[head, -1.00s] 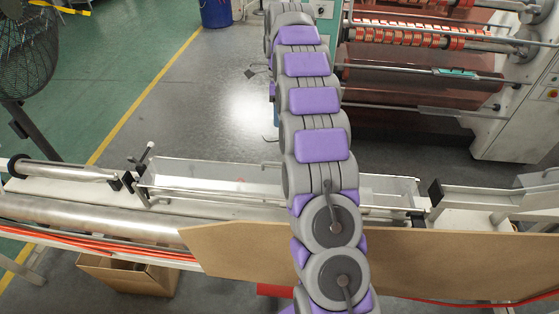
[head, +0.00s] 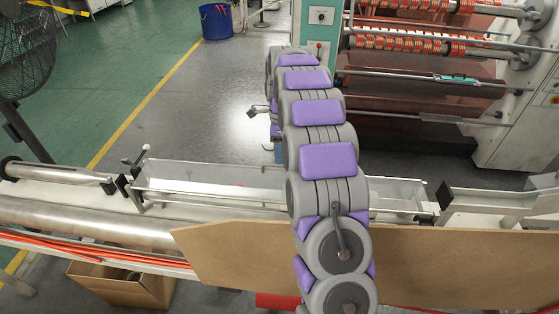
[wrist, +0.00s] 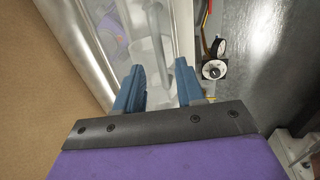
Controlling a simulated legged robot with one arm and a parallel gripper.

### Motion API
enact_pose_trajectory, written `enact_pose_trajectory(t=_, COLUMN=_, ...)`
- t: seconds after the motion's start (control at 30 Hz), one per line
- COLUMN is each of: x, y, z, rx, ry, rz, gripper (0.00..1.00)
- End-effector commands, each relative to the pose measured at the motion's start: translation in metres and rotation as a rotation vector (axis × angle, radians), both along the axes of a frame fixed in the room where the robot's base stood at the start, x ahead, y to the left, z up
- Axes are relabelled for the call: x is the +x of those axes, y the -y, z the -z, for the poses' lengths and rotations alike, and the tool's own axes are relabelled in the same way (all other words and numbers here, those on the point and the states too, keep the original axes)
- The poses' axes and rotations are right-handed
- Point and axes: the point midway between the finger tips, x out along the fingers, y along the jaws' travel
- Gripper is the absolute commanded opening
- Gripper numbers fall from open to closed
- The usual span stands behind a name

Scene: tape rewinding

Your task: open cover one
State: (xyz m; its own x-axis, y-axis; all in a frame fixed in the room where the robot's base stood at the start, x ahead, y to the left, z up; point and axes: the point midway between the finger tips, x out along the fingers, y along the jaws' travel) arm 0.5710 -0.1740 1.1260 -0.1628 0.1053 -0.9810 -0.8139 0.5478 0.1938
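A long clear cover (head: 215,180) lies along the machine in the head view, left of my arm. A second clear section (head: 400,190) shows to the right of my arm. Which one is cover one I cannot tell. In the wrist view a clear panel (wrist: 117,32) with a grey bar handle (wrist: 155,22) lies beyond the fingers. My gripper (wrist: 158,82) is open and empty, its two blue fingers apart, with the handle ahead of the gap. In the head view the gripper is mostly hidden behind my arm.
A brown board (head: 440,265) stands in front of the machine. A metal roller (head: 85,220) runs along the left. A dial (wrist: 215,69) with wires sits right of the fingers. A fan (head: 25,60), blue bucket (head: 216,20) and cardboard box (head: 120,285) stand around.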

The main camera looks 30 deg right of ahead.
Motion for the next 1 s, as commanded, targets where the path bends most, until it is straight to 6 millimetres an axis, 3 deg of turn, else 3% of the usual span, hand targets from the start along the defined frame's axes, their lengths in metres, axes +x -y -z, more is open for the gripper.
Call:
enact_pose_trajectory(t=0.2, x=-0.004, y=-0.002, z=0.023, rx=0.001, ry=-0.001, rz=0.000, gripper=0.38)
enact_pose_trajectory(t=0.57, x=-0.004, y=-0.005, z=0.027, rx=-0.001, ry=0.000, rz=0.000, gripper=0.38)
enact_pose_trajectory(t=1.0, x=-0.004, y=-0.003, z=0.027, rx=0.000, ry=0.000, rz=0.000, gripper=0.00)
